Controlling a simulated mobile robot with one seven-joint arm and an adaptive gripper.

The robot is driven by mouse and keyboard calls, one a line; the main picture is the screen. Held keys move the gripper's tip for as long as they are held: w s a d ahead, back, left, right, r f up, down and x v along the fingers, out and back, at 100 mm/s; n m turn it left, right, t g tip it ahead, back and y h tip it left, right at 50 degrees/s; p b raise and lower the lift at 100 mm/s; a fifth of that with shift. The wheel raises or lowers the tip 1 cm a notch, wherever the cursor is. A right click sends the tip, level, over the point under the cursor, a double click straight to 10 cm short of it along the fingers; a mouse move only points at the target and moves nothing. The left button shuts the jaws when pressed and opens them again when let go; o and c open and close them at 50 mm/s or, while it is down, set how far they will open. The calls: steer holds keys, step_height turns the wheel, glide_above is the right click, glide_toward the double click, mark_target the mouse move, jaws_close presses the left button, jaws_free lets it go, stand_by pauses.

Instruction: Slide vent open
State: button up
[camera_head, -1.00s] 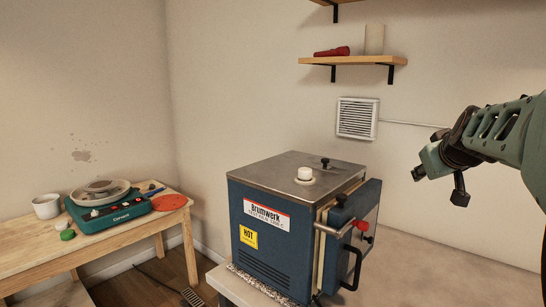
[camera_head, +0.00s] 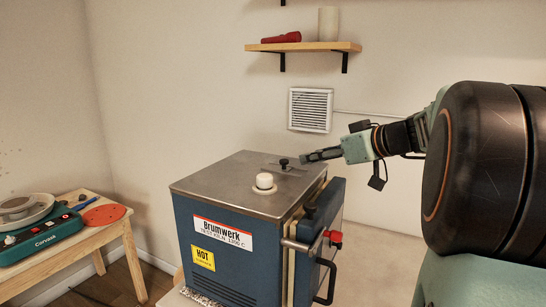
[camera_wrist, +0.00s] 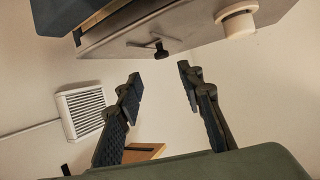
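The blue kiln (camera_head: 215,215) has a flat steel top (camera_head: 235,165). A small black vent knob (camera_head: 283,163) stands by a thin slot near the back of this top. In the wrist view the knob (camera_wrist: 161,50) sits at the slot, just beyond and between my fingertips. My gripper (camera_head: 304,157) is right beside the knob, on its right in the head view. In the wrist view my gripper (camera_wrist: 158,80) is open with nothing between its fingers. I cannot tell whether a finger touches the knob, or how far the vent stands open.
A white plug (camera_head: 264,182) stands on the kiln top. A door with a handle (camera_head: 325,282) and red knob (camera_head: 334,237) is on the kiln's right. A wall grille (camera_head: 310,109) and a shelf (camera_head: 303,46) are behind. A table with a pottery wheel (camera_head: 40,235) stands left.

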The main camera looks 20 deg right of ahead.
mark_target(285, 160)
steer(key=x, duration=0.3)
steer(key=p+x, duration=0.1)
steer(key=x, duration=0.3)
steer(key=p+x, duration=0.1)
steer(key=x, duration=0.2)
steer(key=shift+w+a+r, duration=0.2)
steer(key=shift+w, duration=0.3)
jaws_close()
